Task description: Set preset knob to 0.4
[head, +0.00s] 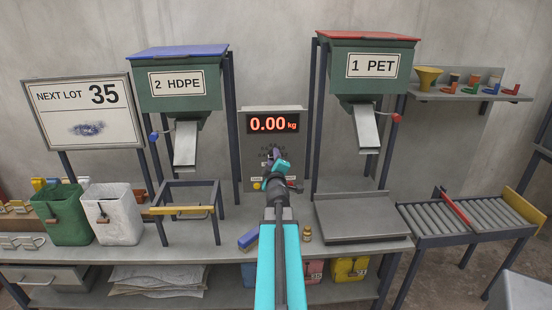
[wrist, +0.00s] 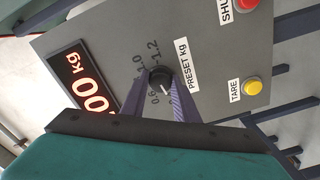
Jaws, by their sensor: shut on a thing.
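The preset knob (wrist: 159,76) is a small dark round knob on the grey control panel, labelled PRESET kg (wrist: 188,63), in the wrist view. Its white pointer mark faces the lower right there; the number it points at cannot be read. Scale figures such as 1.0 and 1.2 show beside it, and others are partly hidden by a finger. My gripper (wrist: 160,88) has its two purple fingers on either side of the knob, shut on it. In the head view my gripper (head: 275,158) is in front of the panel (head: 247,150) and hides the knob.
The red display (head: 272,123) reads 0.00 kg. A yellow TARE button (wrist: 252,86) and a red button (wrist: 244,5) are on the panel near the knob. Hoppers HDPE (head: 180,105) and PET (head: 370,90) flank the panel. A blue block (head: 248,239) lies on the bench.

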